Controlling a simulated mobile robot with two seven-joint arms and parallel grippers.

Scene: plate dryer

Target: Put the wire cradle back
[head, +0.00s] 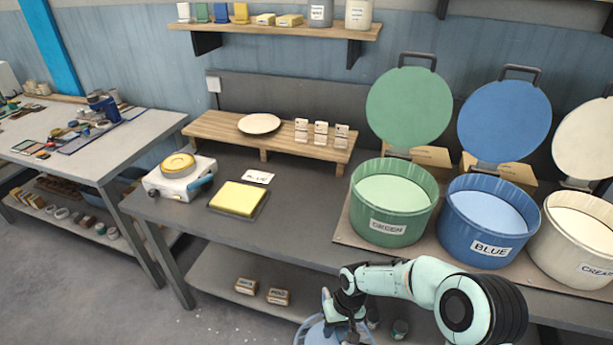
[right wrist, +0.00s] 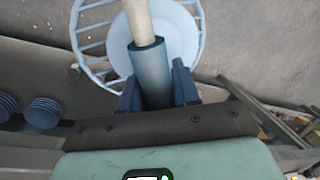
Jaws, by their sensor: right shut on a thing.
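My right gripper (head: 345,308) is low in front of the bench, at the bottom of the head view. It is shut on the blue grip of the wire cradle (right wrist: 148,66). The cradle has a pale stem above the grip and a round, pale blue wire ring. The ring also shows partly at the bottom edge of the head view (head: 311,334). A pale blue disc (right wrist: 187,40) lies inside the ring in the right wrist view; I cannot tell whether it is a plate or part of the cradle. My left gripper is not in view.
Green (head: 393,228), blue (head: 470,238) and cream (head: 570,252) tubs stand on the bench with lids raised behind. A pale plate (head: 259,123) lies on the wooden riser (head: 210,127). A yellow pad (head: 237,198) sits at the bench front. Below is a lower shelf (head: 220,275).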

